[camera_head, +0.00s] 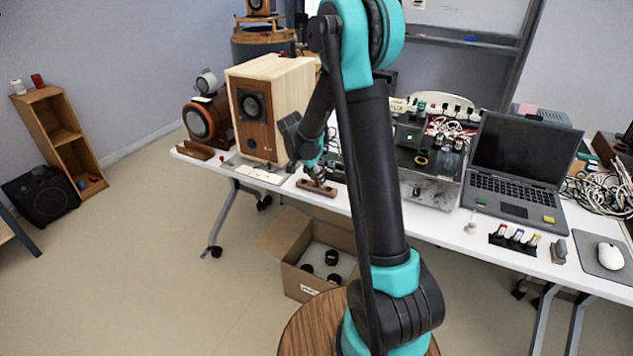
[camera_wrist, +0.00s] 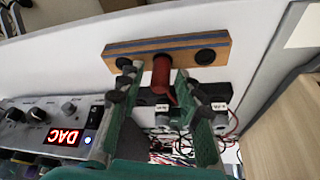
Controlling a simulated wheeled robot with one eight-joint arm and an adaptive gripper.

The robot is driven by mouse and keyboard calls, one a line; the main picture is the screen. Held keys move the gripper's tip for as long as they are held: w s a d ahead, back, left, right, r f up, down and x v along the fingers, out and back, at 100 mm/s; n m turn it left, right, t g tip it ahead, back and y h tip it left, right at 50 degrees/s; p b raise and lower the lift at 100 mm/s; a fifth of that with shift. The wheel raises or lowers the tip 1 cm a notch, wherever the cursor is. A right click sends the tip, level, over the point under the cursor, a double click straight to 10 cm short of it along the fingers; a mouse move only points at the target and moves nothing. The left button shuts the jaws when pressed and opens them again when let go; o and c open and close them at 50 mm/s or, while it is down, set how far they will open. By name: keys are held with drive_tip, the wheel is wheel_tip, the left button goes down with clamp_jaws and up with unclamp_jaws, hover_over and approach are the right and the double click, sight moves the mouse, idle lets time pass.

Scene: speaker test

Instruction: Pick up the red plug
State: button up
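The red plug (camera_wrist: 161,74) stands at the middle of a wooden block (camera_wrist: 205,45) with a dark stripe and a black round spot on either side. My gripper (camera_wrist: 156,80) is open in the wrist view, its green fingers on either side of the plug. A gap shows between the plug and each finger. The wooden block also shows in the head view (camera_head: 317,188), near the table's front edge. My gripper (camera_head: 317,174) is just above it there, and I cannot make out the plug in that view.
A wooden speaker (camera_head: 285,100) stands left of my gripper on the white table (camera_head: 455,225). Electronics with cables (camera_head: 425,155) and a laptop (camera_head: 515,165) are to the right. A DAC unit (camera_wrist: 45,130) shows in the wrist view. An open cardboard box (camera_head: 290,280) is on the floor.

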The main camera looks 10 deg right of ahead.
clamp_jaws()
drive_tip(key=shift+r, duration=0.15)
wheel_tip(320, 180, up, 20)
idle(0.5)
wheel_tip(320, 180, up, 25)
drive_tip(key=shift+r, duration=0.15)
idle(1.4)
drive_tip(key=shift+w, duration=0.1)
idle(0.3)
